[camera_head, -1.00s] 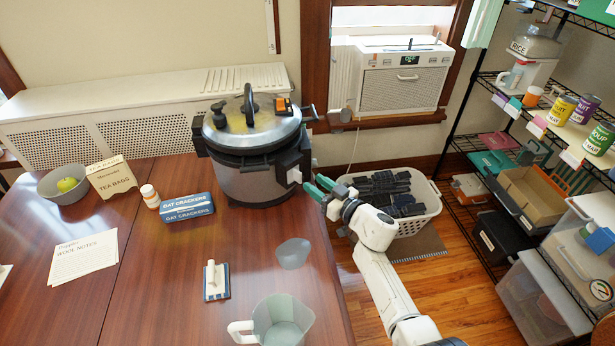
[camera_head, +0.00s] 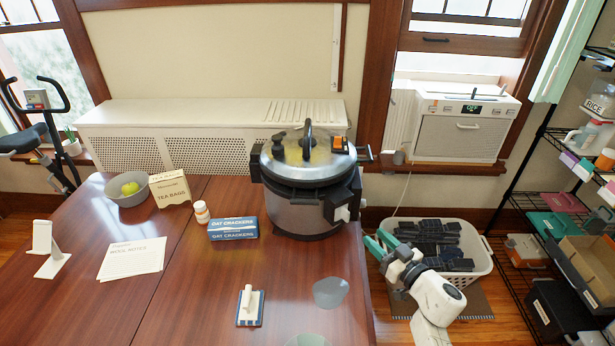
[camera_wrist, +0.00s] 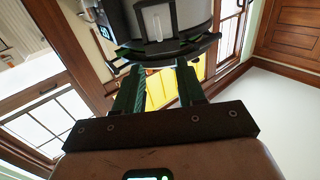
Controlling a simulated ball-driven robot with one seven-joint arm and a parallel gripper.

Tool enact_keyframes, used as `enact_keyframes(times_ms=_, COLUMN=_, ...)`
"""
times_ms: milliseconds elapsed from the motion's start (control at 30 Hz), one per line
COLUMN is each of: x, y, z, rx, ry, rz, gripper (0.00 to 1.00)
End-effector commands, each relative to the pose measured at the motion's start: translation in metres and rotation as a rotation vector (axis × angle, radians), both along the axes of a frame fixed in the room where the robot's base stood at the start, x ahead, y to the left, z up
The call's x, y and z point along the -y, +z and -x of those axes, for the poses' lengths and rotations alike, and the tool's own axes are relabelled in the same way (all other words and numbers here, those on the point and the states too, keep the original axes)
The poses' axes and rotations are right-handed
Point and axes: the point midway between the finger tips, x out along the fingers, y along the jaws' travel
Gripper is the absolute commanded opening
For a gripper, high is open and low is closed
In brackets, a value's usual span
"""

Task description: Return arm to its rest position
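My gripper (camera_head: 376,246) is to the right of the pressure cooker and a little below its white-tipped side part, past the table's right edge. In the wrist view its two green fingers (camera_wrist: 158,88) stand apart with no object visibly held between them. The pressure cooker (camera_head: 302,208), silver with a black base and a lidded top, stands upright at the table's back right. In the wrist view, a grey and black body, probably the cooker (camera_wrist: 185,18), shows beyond the fingertips. My white arm reaches up from the lower right in the head view.
A laundry basket (camera_head: 480,262) with dark contents stands on the floor behind my gripper. A wire shelf (camera_head: 545,165) stands at right.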

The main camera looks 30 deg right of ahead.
Motion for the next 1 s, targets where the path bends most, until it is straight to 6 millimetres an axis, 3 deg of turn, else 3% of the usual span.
enact_keyframes(times_ms=267, x=0.002, y=0.002, z=0.0, rx=0.001, ry=-0.031, rz=0.01, gripper=0.39)
enact_keyframes(times_ms=467, x=0.018, y=0.013, z=0.01, rx=-0.015, ry=-0.252, rz=0.048, gripper=0.39)
enact_keyframes(times_ms=767, x=0.028, y=0.002, z=0.059, rx=-0.229, ry=-0.581, rz=0.018, gripper=0.39)
enact_keyframes(times_ms=1000, x=-0.003, y=-0.033, z=0.112, rx=-0.554, ry=-0.659, rz=-0.052, gripper=0.39)
